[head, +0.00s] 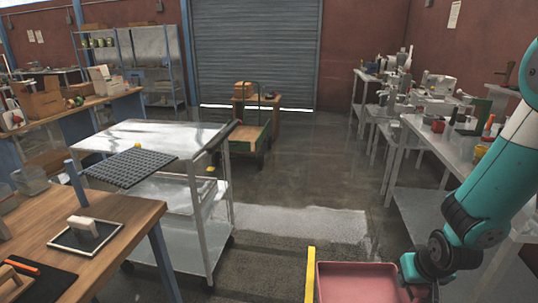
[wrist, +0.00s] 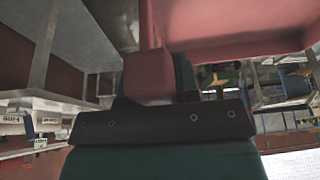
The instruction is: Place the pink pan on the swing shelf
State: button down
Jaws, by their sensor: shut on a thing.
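The pink pan (head: 358,284) is at the bottom of the head view, partly cut off by the frame edge. My gripper (head: 412,288) is at its right side, shut on the pan. In the wrist view the pan (wrist: 235,25) fills the top, and my gripper (wrist: 150,75) is closed on its edge; the fingertips are partly hidden. A black gridded shelf (head: 131,168), which looks like the swing shelf, shows at left beside a blue post (head: 76,184). No object shows on it. The pan is well to its right, apart from it.
A steel cart (head: 160,136) stands beside and behind the gridded shelf. A wooden bench (head: 55,228) is at lower left. A yellow bar (head: 310,276) is just left of the pan. Steel tables (head: 420,130) line the right. The middle floor (head: 290,190) is clear.

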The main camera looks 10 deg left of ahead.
aim_at(130, 163)
jog(key=k, duration=0.7)
jog(key=u, duration=0.95)
jog(key=i, duration=0.4)
jog(key=u, duration=0.05)
